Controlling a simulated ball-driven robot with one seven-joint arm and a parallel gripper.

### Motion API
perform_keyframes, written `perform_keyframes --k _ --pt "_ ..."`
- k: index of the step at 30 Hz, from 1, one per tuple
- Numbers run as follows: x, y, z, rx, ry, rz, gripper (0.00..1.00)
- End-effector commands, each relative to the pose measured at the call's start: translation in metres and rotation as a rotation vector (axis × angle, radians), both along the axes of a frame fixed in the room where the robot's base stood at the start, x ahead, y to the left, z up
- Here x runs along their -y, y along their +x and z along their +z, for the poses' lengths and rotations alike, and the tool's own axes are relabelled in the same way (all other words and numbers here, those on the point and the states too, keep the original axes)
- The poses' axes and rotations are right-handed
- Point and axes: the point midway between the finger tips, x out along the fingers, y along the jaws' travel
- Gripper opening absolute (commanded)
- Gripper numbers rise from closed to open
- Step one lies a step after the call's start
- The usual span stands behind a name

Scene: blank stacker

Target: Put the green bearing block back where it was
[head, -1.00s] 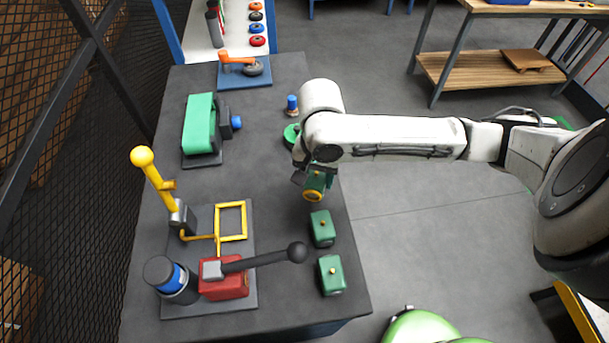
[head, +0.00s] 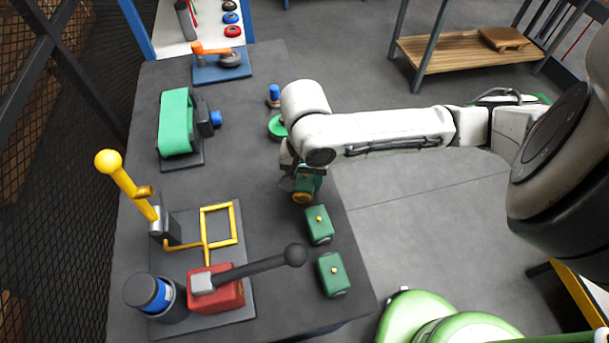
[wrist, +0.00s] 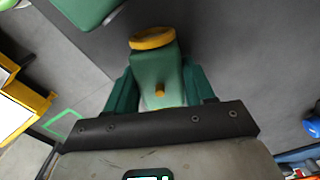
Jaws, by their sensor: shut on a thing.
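A green bearing block (head: 307,184) with a yellow ring is held in my gripper (head: 302,176) near the table's right edge. In the wrist view the block (wrist: 152,68) sits between the two dark green fingers of my gripper (wrist: 158,80), its yellow ring pointing away from the palm. Whether its underside touches the table cannot be told. Two more green blocks with yellow knobs stand on the table nearer the front, one behind (head: 320,229) and one in front (head: 330,283). Part of a green block (wrist: 85,10) also shows at the wrist view's top left.
The dark table (head: 255,120) carries a red lever device (head: 222,290), a yellow lever (head: 135,190), a blue-banded cylinder (head: 150,295) and a green belt machine (head: 178,125). Bare table lies left of the held block.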

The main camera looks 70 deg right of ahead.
Motion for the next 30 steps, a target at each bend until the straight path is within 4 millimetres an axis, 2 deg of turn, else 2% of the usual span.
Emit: perform_keyframes --k 1,8,15,19,23,30 --pt "0.0 0.0 -0.001 0.0 0.0 0.0 0.56" --pt "0.0 0.0 0.0 0.0 0.0 0.0 0.78" --pt "0.0 0.0 0.0 0.0 0.0 0.0 0.79" --pt "0.0 0.0 0.008 0.001 0.0 0.0 0.79" --pt "0.0 0.001 0.028 0.003 0.0 0.001 0.79" --pt "0.0 0.001 0.078 0.004 0.0 0.002 0.79"
